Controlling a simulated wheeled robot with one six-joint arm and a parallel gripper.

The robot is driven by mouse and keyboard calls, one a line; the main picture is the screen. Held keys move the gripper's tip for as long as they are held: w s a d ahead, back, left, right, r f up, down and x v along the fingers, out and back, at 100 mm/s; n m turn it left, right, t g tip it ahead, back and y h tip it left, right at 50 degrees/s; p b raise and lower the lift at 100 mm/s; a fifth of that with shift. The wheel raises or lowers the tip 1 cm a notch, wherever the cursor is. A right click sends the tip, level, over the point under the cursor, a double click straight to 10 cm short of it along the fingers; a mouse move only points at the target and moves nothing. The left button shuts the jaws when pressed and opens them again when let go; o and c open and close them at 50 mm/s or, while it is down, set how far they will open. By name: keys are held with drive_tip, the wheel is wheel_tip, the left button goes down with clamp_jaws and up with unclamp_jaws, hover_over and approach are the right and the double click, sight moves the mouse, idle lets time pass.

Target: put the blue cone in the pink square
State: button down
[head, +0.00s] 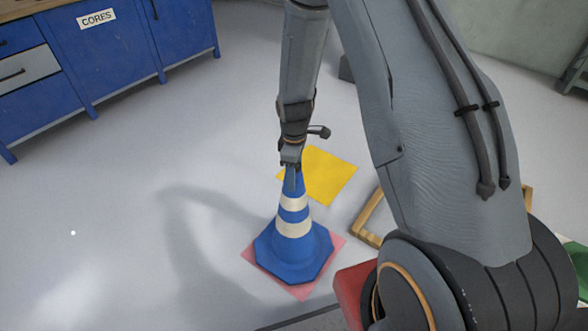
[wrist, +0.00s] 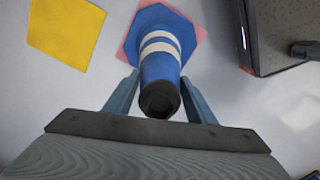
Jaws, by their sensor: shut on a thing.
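The blue cone (head: 292,246) with white bands stands upright over the pink square (head: 302,291) in the head view. Pink corners of the square show around the cone's base; I cannot tell whether the base touches the floor. My gripper (head: 291,178) is shut on the top of the cone. In the wrist view, the cone (wrist: 160,68) runs away from between the two fingers of my gripper (wrist: 160,95), its dark tip towards me. Part of the pink square (wrist: 128,52) shows past the cone's base there.
A yellow square (head: 330,176) lies on the floor behind the cone. A wooden frame (head: 370,222) and a red object (head: 353,290) are to the right, partly hidden by my arm. A blue cabinet (head: 110,55) marked CORES stands at the back left. The left floor is clear.

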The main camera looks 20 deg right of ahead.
drive_tip(key=shift+w+f, duration=0.1)
drive_tip(key=shift+f, duration=0.35)
drive_tip(key=c, duration=0.8)
unclamp_jaws()
drive_tip(key=shift+f, duration=0.1)
drive_tip(key=shift+o, duration=0.2)
